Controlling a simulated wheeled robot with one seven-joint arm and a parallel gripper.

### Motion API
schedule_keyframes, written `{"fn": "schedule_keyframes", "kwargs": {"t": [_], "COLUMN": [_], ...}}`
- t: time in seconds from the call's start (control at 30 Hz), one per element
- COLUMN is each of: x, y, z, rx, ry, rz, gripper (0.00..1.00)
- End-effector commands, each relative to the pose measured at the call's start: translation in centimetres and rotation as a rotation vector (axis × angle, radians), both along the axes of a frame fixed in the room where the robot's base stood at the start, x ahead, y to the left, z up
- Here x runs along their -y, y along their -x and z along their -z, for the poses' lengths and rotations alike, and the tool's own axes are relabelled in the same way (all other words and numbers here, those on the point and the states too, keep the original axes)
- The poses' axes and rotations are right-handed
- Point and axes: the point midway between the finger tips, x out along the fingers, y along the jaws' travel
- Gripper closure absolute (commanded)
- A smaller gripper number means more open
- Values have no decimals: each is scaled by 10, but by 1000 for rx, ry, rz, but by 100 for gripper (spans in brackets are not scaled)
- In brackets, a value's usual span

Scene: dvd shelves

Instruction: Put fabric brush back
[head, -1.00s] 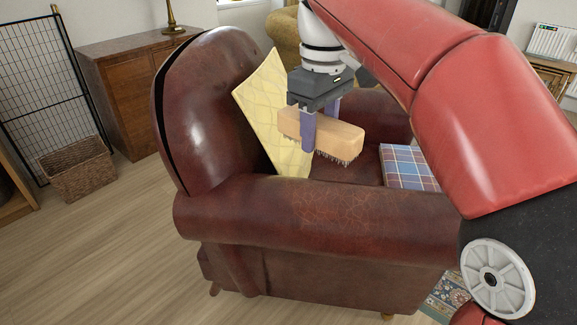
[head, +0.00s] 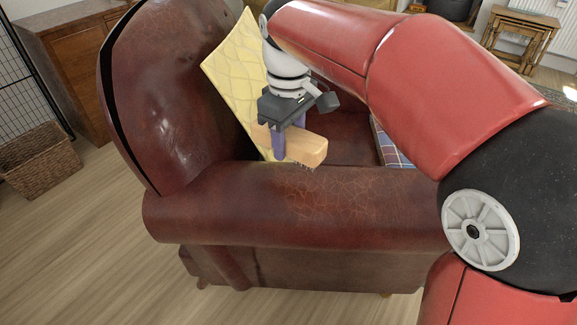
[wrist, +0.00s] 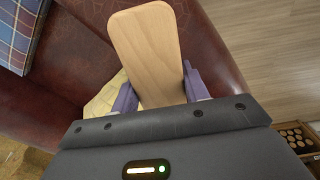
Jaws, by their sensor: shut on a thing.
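The fabric brush (head: 306,148) is a light wooden block with dark bristles on its underside. My gripper (head: 279,146) is shut on it, with one purple finger on each side. In the head view the brush is just behind the near armrest of the brown leather armchair (head: 290,200), with its bristles facing down. I cannot tell if the bristles touch the chair. In the wrist view the smooth wooden back of the brush (wrist: 148,50) shows between the fingers, with one end hidden by the gripper body.
A yellow cushion (head: 228,65) leans on the backrest close to my gripper. A blue plaid cloth (head: 388,148) lies on the seat, partly behind my arm. A wicker basket (head: 40,160) and a wooden cabinet (head: 75,60) stand at left. The floor in front is clear.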

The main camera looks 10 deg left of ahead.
Motion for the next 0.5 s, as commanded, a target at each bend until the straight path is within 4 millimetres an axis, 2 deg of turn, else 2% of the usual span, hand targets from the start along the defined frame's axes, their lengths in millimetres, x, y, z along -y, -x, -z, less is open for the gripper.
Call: {"fn": "schedule_keyframes", "kwargs": {"t": [0.03, 0.23, 0.5], "x": [0, 0, 0], "y": [1, 0, 0], "z": [10, 26, 62], "rx": [-2, 0, 0], "ry": [1, 0, 0], "rz": [-1, 0, -1], "gripper": [76, 76, 76]}}
